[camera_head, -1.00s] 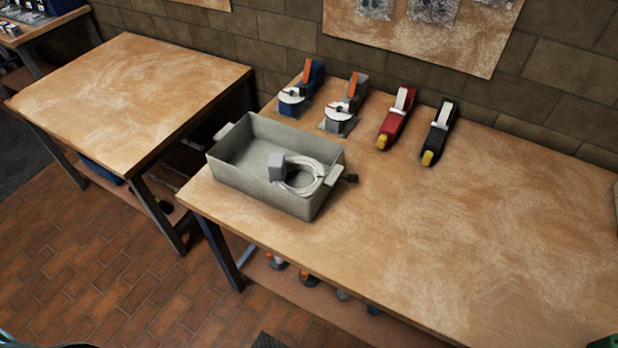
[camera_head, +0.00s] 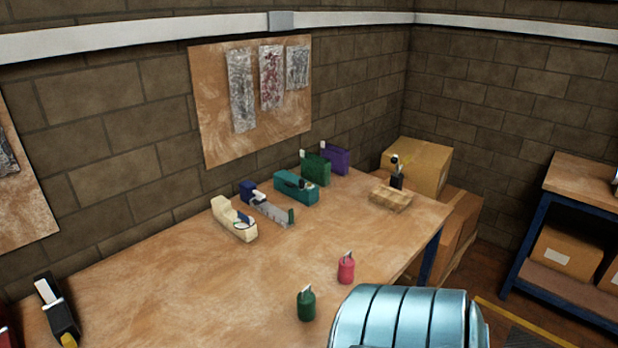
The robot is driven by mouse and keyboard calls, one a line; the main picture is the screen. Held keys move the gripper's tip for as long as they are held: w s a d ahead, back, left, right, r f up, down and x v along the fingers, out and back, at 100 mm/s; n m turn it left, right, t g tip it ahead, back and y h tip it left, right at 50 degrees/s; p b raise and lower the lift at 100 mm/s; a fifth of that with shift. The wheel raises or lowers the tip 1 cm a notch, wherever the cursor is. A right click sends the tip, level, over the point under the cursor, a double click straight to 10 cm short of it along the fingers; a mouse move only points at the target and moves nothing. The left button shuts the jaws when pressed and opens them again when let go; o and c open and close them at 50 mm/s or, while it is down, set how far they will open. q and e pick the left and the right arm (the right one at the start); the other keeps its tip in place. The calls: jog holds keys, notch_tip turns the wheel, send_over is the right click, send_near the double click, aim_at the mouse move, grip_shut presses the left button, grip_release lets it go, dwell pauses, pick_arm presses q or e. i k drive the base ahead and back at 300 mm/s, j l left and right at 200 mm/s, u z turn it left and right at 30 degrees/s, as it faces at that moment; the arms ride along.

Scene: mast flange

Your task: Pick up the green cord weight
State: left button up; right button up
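The green cord weight (camera_head: 306,305) is a small dark green cylinder with a pale tag on top. It stands upright near the front edge of the wooden workbench (camera_head: 180,275), at the lower middle of the head view. A similar pink-red weight (camera_head: 346,269) stands a little behind it and to its right. A shiny light-blue rounded part, which seems to be mine, fills the bottom right close to the green weight. Neither gripper's fingers can be seen.
Along the back of the bench stand a cream dispenser (camera_head: 234,219), a teal tool (camera_head: 296,187), a green box (camera_head: 316,168) and a purple box (camera_head: 336,158). A wooden block (camera_head: 391,199) lies at the right end. Cardboard boxes (camera_head: 417,166) stand beyond. The bench's middle left is clear.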

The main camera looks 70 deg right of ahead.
aim_at(306, 299)
jog(key=z, duration=2.4)
jog(key=k, duration=1.25)
jog(key=j+z, duration=0.05)
